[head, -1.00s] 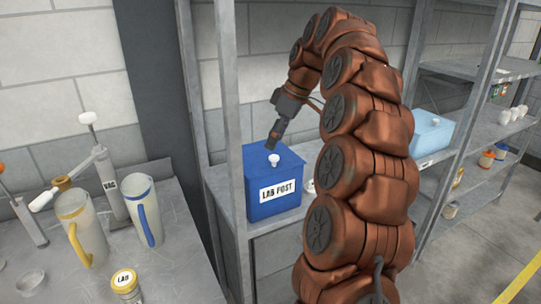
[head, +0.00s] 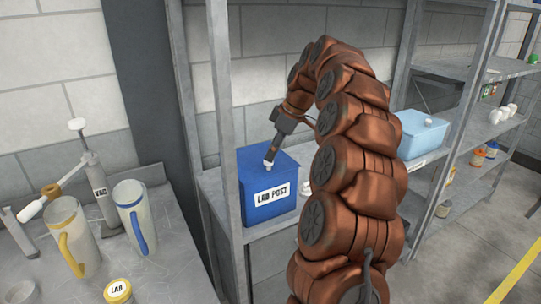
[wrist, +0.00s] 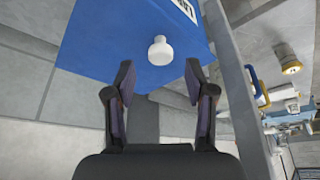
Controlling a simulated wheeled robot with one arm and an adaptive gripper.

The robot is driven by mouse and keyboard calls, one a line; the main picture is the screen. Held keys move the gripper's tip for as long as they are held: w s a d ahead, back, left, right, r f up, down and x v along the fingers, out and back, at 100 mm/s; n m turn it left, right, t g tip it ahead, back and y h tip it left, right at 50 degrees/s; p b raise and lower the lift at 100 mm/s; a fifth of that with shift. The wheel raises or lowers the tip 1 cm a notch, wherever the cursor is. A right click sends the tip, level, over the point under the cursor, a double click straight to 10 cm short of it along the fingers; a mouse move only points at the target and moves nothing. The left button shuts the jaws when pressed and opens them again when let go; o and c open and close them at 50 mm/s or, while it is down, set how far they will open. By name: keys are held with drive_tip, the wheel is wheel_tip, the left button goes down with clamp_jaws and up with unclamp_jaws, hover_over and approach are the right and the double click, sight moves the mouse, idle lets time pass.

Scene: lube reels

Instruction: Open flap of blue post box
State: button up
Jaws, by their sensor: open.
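The blue post box (head: 262,205), labelled LAB POST, stands on the shelf, and its top is closed. A small white knob (head: 267,164) sits on its top; the knob (wrist: 160,51) also shows in the wrist view, just ahead of and between my fingertips. My gripper (head: 271,153) points down at the knob from above. In the wrist view my gripper (wrist: 158,78) is open with nothing held. From these views I cannot tell whether the fingers touch the knob.
A light blue box (head: 424,134) stands on the shelf to the right, beyond my arm. A grey shelf post (head: 226,120) rises close to the left of the post box. Jugs (head: 135,215) and a labelled jar (head: 118,291) stand on the bench at left.

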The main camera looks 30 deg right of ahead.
drive_tip(key=shift+p+x, duration=0.3)
drive_tip(key=shift+x, duration=1.15)
drive_tip(key=shift+c, duration=0.4)
clamp_jaws()
